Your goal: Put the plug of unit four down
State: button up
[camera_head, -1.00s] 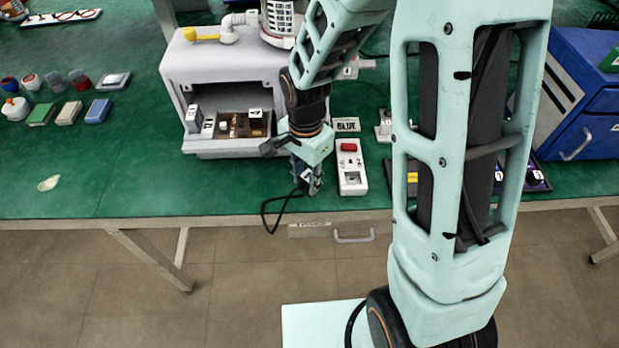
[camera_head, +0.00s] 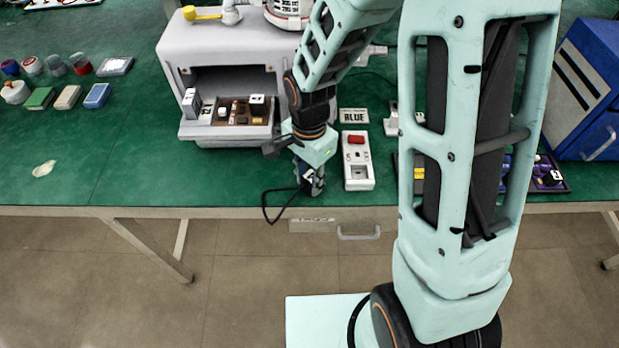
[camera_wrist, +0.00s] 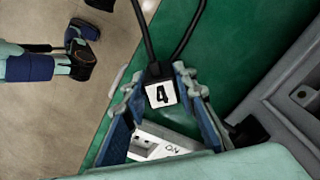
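The plug (camera_wrist: 162,94) is black with a white label reading 4. It sits between the tips of my gripper (camera_wrist: 166,80) in the wrist view, and the fingers are closed on it. Its black cable rises to the top of that view and hangs in a loop (camera_head: 266,205) over the table's front edge in the head view. In the head view my gripper (camera_head: 311,183) points down near the front edge, left of a white power strip (camera_head: 357,172) with a red switch. The strip's end (camera_wrist: 155,143) shows past my fingers in the wrist view. The plug's prongs are hidden.
A grey pump unit (camera_head: 225,53) with an open bay stands behind my gripper. A BLUE sign (camera_head: 354,115) lies behind the strip. The green table (camera_head: 130,175) is clear at front left, with several small containers and pads beyond. A blue cabinet (camera_head: 590,75) stands right.

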aim_at(309, 178)
jog(key=o, duration=0.4)
jog(key=shift+w+r+p, duration=0.1)
jog(key=shift+r+p, duration=0.2)
jog(key=shift+r, duration=0.3)
notch_tip(309, 178, up, 11)
jog(key=shift+r+p, duration=0.1)
jog(key=shift+p, duration=0.4)
